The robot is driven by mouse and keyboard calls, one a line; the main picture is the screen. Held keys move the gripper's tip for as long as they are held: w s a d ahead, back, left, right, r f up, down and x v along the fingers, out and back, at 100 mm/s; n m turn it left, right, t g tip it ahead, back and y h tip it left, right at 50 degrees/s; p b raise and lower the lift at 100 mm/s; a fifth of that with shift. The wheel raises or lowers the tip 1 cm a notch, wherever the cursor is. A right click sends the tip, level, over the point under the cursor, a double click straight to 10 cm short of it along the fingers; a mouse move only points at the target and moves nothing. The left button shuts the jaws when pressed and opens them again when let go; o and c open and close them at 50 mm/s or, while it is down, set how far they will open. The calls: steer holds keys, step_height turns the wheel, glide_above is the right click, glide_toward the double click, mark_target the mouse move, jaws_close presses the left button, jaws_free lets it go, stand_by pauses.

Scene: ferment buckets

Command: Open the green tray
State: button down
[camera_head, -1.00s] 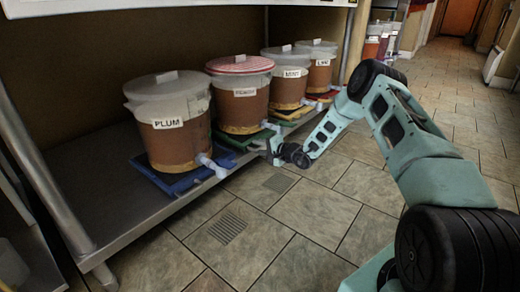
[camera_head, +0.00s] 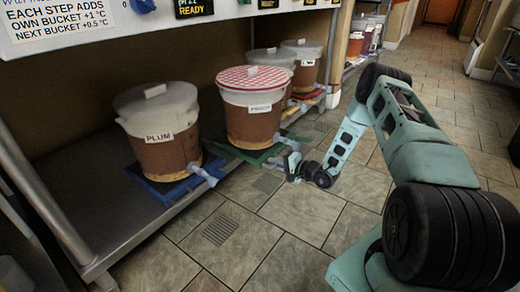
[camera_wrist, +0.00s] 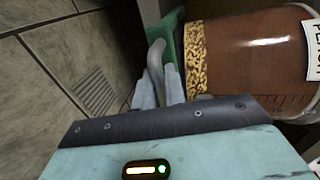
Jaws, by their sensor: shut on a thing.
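The green tray (camera_head: 262,154) sits low at the shelf front under a brown-filled bucket (camera_head: 250,116) with a red checkered lid. It stands farther out than its neighbours. The bucket is upright. My gripper (camera_head: 292,168) is at the tray's front, low over the floor. In the wrist view my gripper (camera_wrist: 158,92) is shut around a pale grey curved piece (camera_wrist: 155,56) in front of the green tray edge (camera_wrist: 165,38). I cannot tell where this piece joins on. The bucket also shows in the wrist view (camera_wrist: 240,60).
The plum bucket (camera_head: 160,130) stands on a blue tray (camera_head: 170,190) to the left. Other buckets (camera_head: 303,66) stand behind on the right. A metal shelf edge (camera_head: 145,222) runs along the front. Tiled floor (camera_head: 290,215) in front is clear.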

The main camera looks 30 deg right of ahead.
steer(key=f+p+v, duration=0.2)
steer(key=p+v, duration=0.1)
steer(key=v, duration=0.6)
steer(key=s+f+p+v, duration=0.1)
steer(key=p+v, duration=0.3)
steer(key=v, duration=0.6)
steer(key=shift+d+f, duration=0.2)
steer(key=shift+f, duration=0.3)
steer(key=shift+s, duration=0.15)
steer(key=c, duration=1.6)
jaws_free()
steer(key=shift+o, duration=0.2)
steer(key=p+v, duration=0.5)
steer(key=v, duration=1.2)
steer(key=shift+s+p, duration=0.2)
steer(key=shift+p, duration=0.2)
